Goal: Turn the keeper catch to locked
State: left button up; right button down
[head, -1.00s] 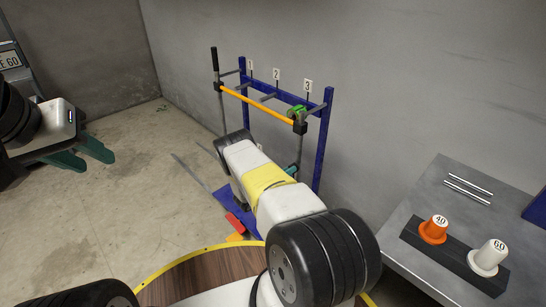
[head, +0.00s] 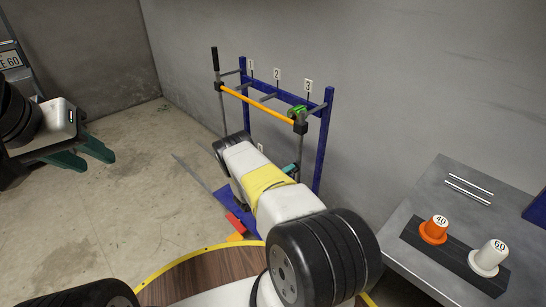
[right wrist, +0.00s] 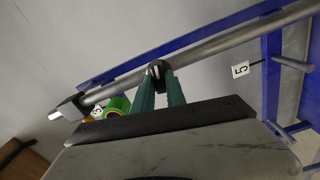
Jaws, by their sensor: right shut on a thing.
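A blue rack (head: 323,140) with number tags stands against the wall, with an orange bar (head: 258,107) across its front. A green piece (head: 297,111) sits near the bar's right end; it also shows in the right wrist view (right wrist: 118,104). In the right wrist view my right gripper (right wrist: 160,82) is shut on a small black knob (right wrist: 156,70) at a grey rod (right wrist: 205,50). This knob may be the keeper catch; its setting cannot be read. In the head view my right forearm mostly hides that gripper. My left gripper (head: 84,156) is open and empty, far from the rack.
A grey table (head: 411,211) at the right holds an orange cone marked 40 (head: 433,230), a white cone marked 60 (head: 488,258) and thin metal rods (head: 468,189). A round wooden top (head: 205,273) with a yellow rim is in front. The floor at left is clear.

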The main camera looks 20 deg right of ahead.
jog(key=shift+a+n, duration=0.1)
jog(key=shift+n, duration=0.9)
jog(key=shift+w, duration=0.1)
jog(key=c, duration=1.4)
grip_release()
jog(key=shift+o, duration=0.2)
jog(key=v, duration=0.7)
jog(key=shift+s+a, duration=0.2)
jog(key=shift+a, duration=0.15)
